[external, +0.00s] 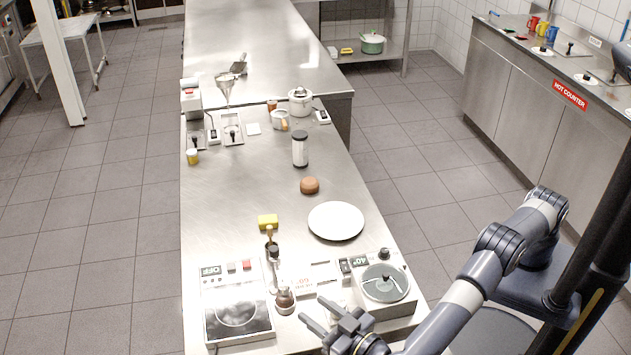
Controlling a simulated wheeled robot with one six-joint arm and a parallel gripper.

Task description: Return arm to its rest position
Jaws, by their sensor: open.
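My gripper (324,316) is at the front of the steel counter, at the bottom of the external view. Its two fingers are spread apart with nothing visible between them. It is close to a small brown jar (285,301), just right of it. My arm reaches in from the lower right, bent at the elbow, with its base at the right edge. How high the gripper is above the counter is hard to tell.
The steel counter (240,180) holds a hotplate (237,310), a round-topped appliance (385,283), a white plate (336,221), a brown bun-like item (309,185), a yellow sponge (268,221) and a dark-lidded jar (300,150). A side counter (510,75) stands at right. The counter's middle left is clear.

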